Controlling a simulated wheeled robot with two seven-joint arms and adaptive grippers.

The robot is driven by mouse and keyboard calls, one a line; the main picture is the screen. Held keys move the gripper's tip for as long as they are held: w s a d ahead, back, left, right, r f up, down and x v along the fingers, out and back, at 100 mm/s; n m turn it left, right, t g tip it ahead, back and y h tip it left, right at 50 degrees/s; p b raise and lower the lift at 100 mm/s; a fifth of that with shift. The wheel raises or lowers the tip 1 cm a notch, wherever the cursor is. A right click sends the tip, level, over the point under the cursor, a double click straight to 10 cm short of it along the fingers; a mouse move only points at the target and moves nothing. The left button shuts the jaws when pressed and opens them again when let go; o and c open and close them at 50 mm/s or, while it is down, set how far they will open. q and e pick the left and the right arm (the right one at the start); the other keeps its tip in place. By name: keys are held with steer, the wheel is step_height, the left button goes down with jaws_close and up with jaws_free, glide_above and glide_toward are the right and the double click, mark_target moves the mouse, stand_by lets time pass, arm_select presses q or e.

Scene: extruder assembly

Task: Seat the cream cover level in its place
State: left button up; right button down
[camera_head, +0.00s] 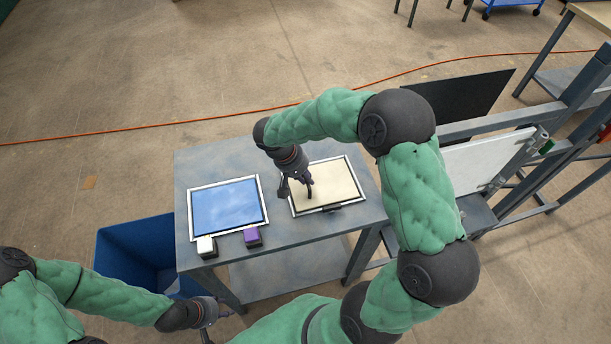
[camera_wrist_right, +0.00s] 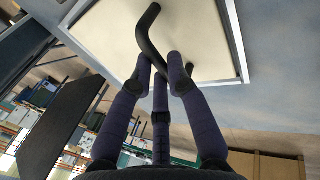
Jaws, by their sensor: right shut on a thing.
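The cream cover (camera_head: 335,180) is a flat panel within a white-edged frame on the right part of the grey table. In the right wrist view the cream cover (camera_wrist_right: 205,35) fills the top, with a pale rim along its side. A bent black handle (camera_wrist_right: 147,30) stands on its face. My right gripper (camera_head: 297,188) is over the cover's left part, its fingers (camera_wrist_right: 160,65) shut on the handle. I cannot tell whether the cover lies fully level. My left gripper (camera_head: 212,318) is low at the left, away from the cover, its jaws unclear.
The grey table (camera_head: 200,165) also bears a blue panel (camera_head: 228,207) in a white frame, a white block (camera_head: 206,246) and a purple block (camera_head: 252,237). A blue bin (camera_head: 125,245) stands left of it. A metal rack (camera_head: 540,150) with boards stands at right.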

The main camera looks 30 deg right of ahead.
steer(key=shift+f, duration=0.15)
stand_by(0.3)
steer(key=shift+s+a+f+b, duration=0.1)
steer(key=shift+s+f+b, duration=0.05)
steer(key=shift+b, duration=0.15)
steer(key=c, duration=1.1)
jaws_free()
steer(key=shift+f, duration=0.1)
steer(key=shift+r, duration=0.3)
steer(key=shift+r+p, duration=2.2)
steer(key=shift+r, duration=1.2)
